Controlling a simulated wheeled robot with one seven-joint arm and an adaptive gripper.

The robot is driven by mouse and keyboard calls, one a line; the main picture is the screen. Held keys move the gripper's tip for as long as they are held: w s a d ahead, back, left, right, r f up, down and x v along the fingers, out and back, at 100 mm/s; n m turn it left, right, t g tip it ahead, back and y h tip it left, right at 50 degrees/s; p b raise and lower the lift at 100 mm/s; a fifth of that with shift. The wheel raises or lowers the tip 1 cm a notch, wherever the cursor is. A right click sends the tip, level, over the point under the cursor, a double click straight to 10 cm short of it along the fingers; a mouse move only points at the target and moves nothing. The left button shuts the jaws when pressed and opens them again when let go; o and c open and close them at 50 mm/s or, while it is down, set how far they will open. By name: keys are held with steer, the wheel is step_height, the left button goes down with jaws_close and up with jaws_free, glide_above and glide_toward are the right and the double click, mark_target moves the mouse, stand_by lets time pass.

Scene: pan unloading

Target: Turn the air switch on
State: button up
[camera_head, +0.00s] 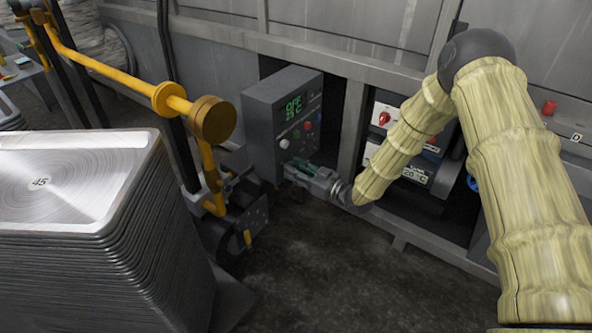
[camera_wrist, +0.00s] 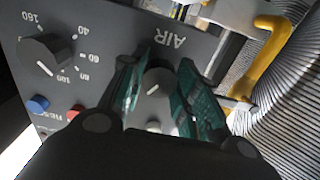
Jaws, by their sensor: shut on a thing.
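The grey control box (camera_head: 262,125) stands left of centre in the head view, its green display (camera_head: 293,104) reading what looks like "OFF" and "35 C". My gripper (camera_head: 297,165) is at the lower part of its front panel. In the wrist view, the air switch (camera_wrist: 152,88), a dark round knob with a light pointer mark, sits below the upside-down label AIR (camera_wrist: 170,39). The green finger pads of my gripper (camera_wrist: 160,77) lie on either side of the knob, shut on it. In the head view the gripper hides the knob.
A larger dial (camera_wrist: 45,55) with numbers, a blue button (camera_wrist: 38,104) and a red button (camera_wrist: 73,114) sit beside the air switch. A tall stack of metal pans (camera_head: 95,225) fills the lower left. A yellow pipe frame (camera_head: 120,75) stands between the stack and the box.

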steer(key=shift+m+p, duration=1.7)
steer(key=shift+p, duration=0.05)
steer(key=o, duration=1)
steer(key=v, duration=1.2)
steer(key=shift+f, duration=0.1)
